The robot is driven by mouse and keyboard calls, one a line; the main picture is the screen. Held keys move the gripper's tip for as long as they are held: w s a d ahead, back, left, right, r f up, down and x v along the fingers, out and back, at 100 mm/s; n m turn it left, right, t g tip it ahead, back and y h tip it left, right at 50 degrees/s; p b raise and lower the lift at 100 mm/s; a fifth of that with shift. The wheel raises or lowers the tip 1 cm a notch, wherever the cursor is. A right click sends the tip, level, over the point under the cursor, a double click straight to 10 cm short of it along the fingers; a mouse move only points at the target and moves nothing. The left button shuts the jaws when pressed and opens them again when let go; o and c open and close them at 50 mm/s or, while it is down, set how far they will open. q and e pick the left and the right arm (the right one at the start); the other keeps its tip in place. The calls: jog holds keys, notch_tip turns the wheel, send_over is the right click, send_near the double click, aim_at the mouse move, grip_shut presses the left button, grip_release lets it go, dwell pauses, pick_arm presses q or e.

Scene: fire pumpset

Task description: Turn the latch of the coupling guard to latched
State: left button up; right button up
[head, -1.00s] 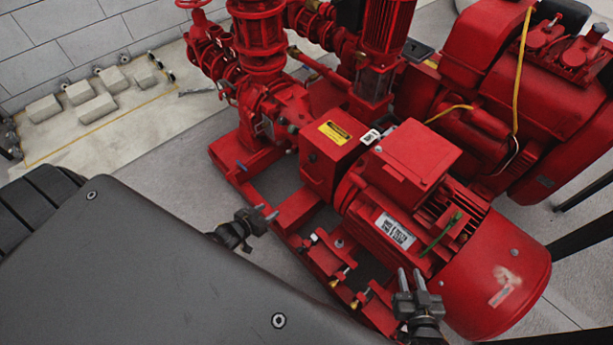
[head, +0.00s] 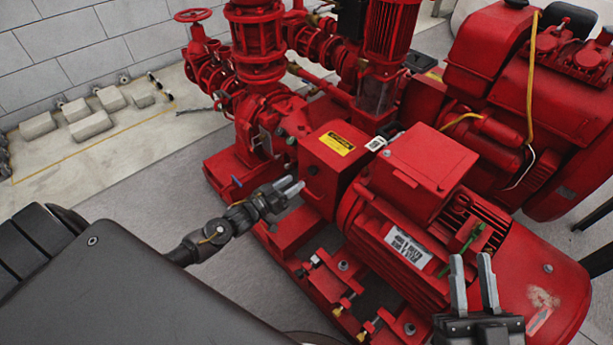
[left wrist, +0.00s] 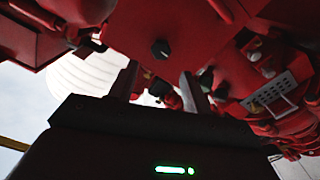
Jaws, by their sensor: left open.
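The coupling guard (head: 323,158) is a red box with a yellow warning label, between the pump and the motor. Its latch appears as a small dark knob (head: 312,170) on the guard's near face; the knob also shows in the left wrist view (left wrist: 160,48), ahead of and between the fingers. Its exact setting is too small to read. My left gripper (head: 293,186) is open and empty, just left of the guard's near face, apart from the knob. My right gripper (head: 471,262) is open and empty, in front of the motor.
The red motor (head: 400,225) with its terminal box stands right of the guard. The red pump and pipes (head: 258,110) stand behind left. The red base frame (head: 325,280) with bolts runs below. The grey floor (head: 150,190) at left is clear.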

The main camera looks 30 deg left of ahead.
aim_at(310, 171)
pick_arm(q)
jog(key=b+x, duration=0.1)
jog(key=x, duration=0.5)
jog(key=shift+w+d, duration=0.15)
jog(key=shift+w, duration=0.05)
pick_arm(e)
jog(key=d+r+t, duration=0.2)
jog(key=t, duration=0.1)
jog(key=shift+s+r, duration=0.1)
jog(key=shift+s, duration=0.25)
pick_arm(q)
jog(key=c, duration=1)
pick_arm(e)
jog(key=shift+m, duration=0.3)
